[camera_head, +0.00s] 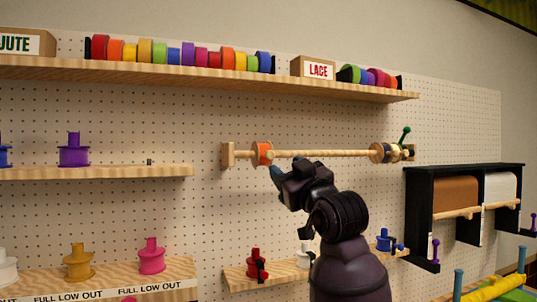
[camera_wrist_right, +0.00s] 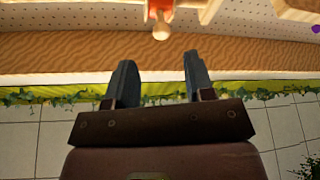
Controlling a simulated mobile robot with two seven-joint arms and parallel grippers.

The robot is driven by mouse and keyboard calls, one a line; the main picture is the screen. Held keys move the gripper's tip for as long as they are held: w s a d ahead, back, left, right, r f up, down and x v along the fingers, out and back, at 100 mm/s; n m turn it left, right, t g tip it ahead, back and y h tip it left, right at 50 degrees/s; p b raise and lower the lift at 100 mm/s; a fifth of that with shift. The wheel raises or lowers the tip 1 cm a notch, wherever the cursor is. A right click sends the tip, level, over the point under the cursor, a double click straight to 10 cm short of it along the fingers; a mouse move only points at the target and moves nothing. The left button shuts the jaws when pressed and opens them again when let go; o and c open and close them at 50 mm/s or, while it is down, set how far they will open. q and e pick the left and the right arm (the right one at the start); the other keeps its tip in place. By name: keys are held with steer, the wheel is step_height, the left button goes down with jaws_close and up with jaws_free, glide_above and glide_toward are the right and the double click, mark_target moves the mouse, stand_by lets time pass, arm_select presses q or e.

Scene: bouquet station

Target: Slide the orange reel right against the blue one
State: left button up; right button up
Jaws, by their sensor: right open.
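The orange reel (camera_head: 263,153) sits on a horizontal wooden rod (camera_head: 325,153), near the rod's left end bracket. The blue reel (camera_head: 377,153) is on the same rod near its right end, with a wide bare stretch of rod between the two. My right gripper (camera_head: 277,172) is just below and slightly right of the orange reel, apart from it. In the right wrist view its two fingers (camera_wrist_right: 158,80) are spread with nothing between them. An orange-red patch, likely the orange reel (camera_wrist_right: 157,6), shows at that view's top edge above a round wooden knob. My left gripper is not in view.
A shelf of ribbon rolls (camera_head: 200,76) runs above the rod. A lower shelf (camera_head: 235,272) with small spools and a black paper-roll rack (camera_head: 418,200) stand below and right.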

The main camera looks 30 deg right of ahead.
mark_target(271, 157)
steer(key=p+x, duration=0.2)
steer(key=x, duration=0.6)
steer(key=shift+w+a+r, duration=0.1)
steer(key=shift+w, duration=0.05)
jaws_close()
